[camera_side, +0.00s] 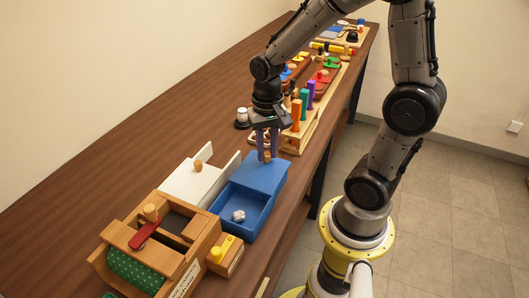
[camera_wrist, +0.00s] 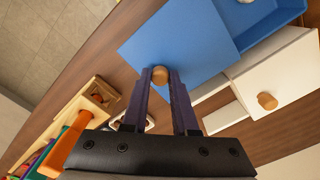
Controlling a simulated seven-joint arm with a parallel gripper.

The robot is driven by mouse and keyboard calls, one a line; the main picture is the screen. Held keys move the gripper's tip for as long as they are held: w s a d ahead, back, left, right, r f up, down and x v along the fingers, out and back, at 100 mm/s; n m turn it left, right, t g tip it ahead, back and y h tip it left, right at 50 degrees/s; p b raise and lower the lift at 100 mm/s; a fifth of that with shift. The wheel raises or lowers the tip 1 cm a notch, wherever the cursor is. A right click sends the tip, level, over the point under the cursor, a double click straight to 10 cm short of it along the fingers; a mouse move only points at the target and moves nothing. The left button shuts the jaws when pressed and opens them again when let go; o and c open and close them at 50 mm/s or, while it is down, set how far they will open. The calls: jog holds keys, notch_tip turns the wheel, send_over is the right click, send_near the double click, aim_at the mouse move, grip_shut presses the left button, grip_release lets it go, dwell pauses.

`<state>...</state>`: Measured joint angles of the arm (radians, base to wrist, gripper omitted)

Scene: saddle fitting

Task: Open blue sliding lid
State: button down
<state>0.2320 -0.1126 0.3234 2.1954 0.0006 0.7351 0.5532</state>
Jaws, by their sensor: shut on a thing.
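The blue sliding lid (camera_side: 259,174) covers only the far part of the blue box (camera_side: 239,208); the near part is open and a small white object (camera_side: 238,215) lies inside. In the wrist view the lid (camera_wrist: 185,45) is a flat blue panel with a round wooden knob (camera_wrist: 159,75) near its edge. My gripper (camera_side: 266,155) points down over the far end of the lid. Its purple fingers (camera_wrist: 160,78) are shut on the knob, one on each side.
A white box with a wooden-knobbed lid (camera_side: 195,182) stands left of the blue box. A wooden box with a red latch (camera_side: 145,236) and a small block with a yellow knob (camera_side: 223,253) are at the near end. A rack of coloured pegs (camera_side: 299,112) stands beyond my gripper.

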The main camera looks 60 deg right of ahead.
aim_at(267, 154)
jog(key=shift+w, duration=0.1)
jog(key=c, duration=0.7)
grip_release()
notch_tip(267, 154, up, 14)
jog(key=shift+f, duration=0.1)
jog(key=s+a+n+t, duration=0.2)
jog(key=s+n, duration=0.1)
jog(key=s+a+n+t, duration=0.1)
jog(key=s+a+n, duration=0.1)
jog(key=s+n, duration=0.1)
jog(key=s+a+n+t, duration=0.2)
jog(key=s+n, duration=0.1)
jog(key=shift+s+f+t, duration=0.15)
jog(key=shift+f+t, duration=0.15)
jog(key=shift+f, duration=0.1)
